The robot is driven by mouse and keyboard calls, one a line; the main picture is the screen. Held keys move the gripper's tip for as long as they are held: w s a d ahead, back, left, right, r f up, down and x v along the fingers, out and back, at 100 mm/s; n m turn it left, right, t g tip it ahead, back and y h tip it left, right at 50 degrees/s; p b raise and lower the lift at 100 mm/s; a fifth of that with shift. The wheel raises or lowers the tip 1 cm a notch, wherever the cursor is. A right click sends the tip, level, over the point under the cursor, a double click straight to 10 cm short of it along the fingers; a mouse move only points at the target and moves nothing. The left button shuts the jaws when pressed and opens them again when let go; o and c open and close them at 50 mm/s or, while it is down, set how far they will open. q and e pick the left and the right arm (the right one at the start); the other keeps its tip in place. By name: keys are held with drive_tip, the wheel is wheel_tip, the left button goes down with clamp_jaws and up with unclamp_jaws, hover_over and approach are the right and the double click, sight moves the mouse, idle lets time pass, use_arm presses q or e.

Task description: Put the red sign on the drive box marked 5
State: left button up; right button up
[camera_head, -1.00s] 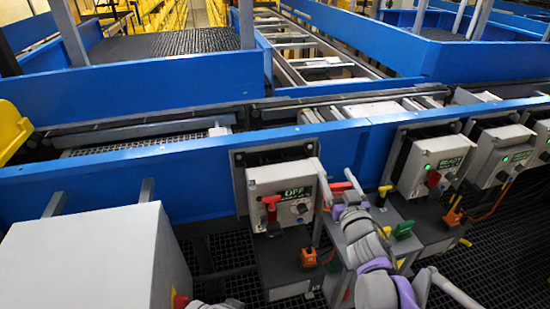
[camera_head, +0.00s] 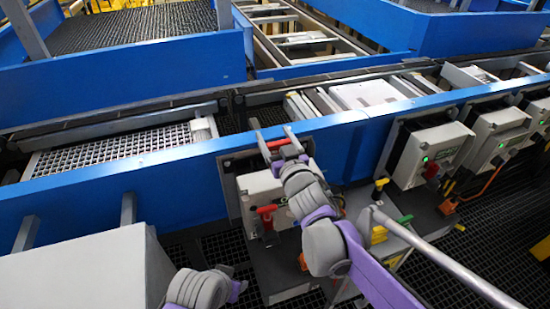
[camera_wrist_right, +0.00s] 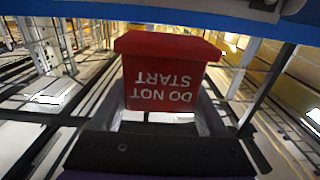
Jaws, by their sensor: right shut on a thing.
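My right gripper (camera_head: 279,143) is shut on the red sign (camera_head: 277,144), held over the blue rail above the nearest drive box. In the right wrist view the red sign (camera_wrist_right: 164,75) reads "DO NOT START" upside down, between the fingers. The nearest drive box (camera_head: 250,190) is pale grey with a red handle; my right arm covers its display. Further drive boxes stand to its right: one (camera_head: 418,147) with a green light and red handle, another (camera_head: 497,131), and one at the right edge (camera_head: 541,108). I cannot read a number 5 on any box.
A blue rail (camera_head: 120,180) runs behind the boxes, with the conveyor beyond it. A grey table (camera_head: 395,238) with yellow and green items stands by my right arm. A large pale cabinet (camera_head: 80,270) fills the lower left. Dark grating covers the floor.

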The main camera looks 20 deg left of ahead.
drive_tip(key=shift+f, duration=2.8)
drive_tip(key=shift+f+b, duration=0.2)
drive_tip(key=shift+b, duration=0.15)
drive_tip(key=o, duration=1.4)
drive_tip(key=shift+r, duration=0.15)
